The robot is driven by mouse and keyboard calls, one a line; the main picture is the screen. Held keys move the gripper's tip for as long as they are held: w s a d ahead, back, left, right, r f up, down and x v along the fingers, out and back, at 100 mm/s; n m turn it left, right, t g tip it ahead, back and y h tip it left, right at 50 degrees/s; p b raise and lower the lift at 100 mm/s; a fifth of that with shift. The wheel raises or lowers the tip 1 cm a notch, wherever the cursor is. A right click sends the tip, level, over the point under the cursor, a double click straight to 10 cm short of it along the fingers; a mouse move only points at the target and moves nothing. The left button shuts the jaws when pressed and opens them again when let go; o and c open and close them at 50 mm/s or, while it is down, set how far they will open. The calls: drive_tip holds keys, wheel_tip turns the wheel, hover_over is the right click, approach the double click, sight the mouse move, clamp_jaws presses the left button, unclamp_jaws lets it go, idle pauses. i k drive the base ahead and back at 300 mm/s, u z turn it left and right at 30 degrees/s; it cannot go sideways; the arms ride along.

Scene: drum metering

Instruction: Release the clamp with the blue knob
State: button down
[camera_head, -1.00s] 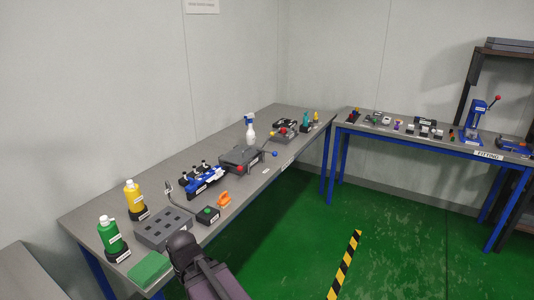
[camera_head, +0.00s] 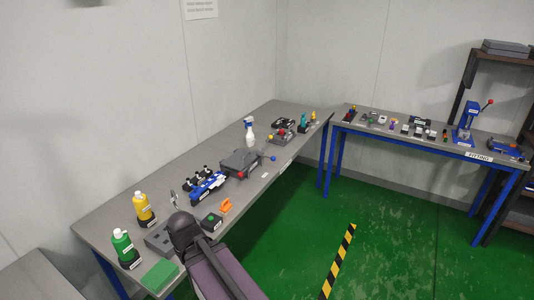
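A grey box fixture (camera_head: 241,161) stands on the long bench with a rod lever at each side. The lever on the right ends in a blue knob (camera_head: 273,158), out past the box. The lever at the front ends in a red knob (camera_head: 240,175). The clamp parts are too small to tell whether they are closed. My dark arm link (camera_head: 186,230) rises at the lower middle, in front of the near part of the bench. My gripper's fingers do not show.
A blue fixture (camera_head: 208,188), an orange part (camera_head: 226,206), a green-topped box (camera_head: 212,222) and a grey block (camera_head: 157,240) stand nearer. Yellow (camera_head: 144,208) and green (camera_head: 124,246) bottles are at left. A spray bottle (camera_head: 249,131) stands behind. Green floor (camera_head: 290,240) is open at right.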

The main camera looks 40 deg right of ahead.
sight(273, 159)
drive_tip(key=z, duration=1.2)
drive_tip(key=i, duration=0.8)
drive_tip(key=u, duration=1.1)
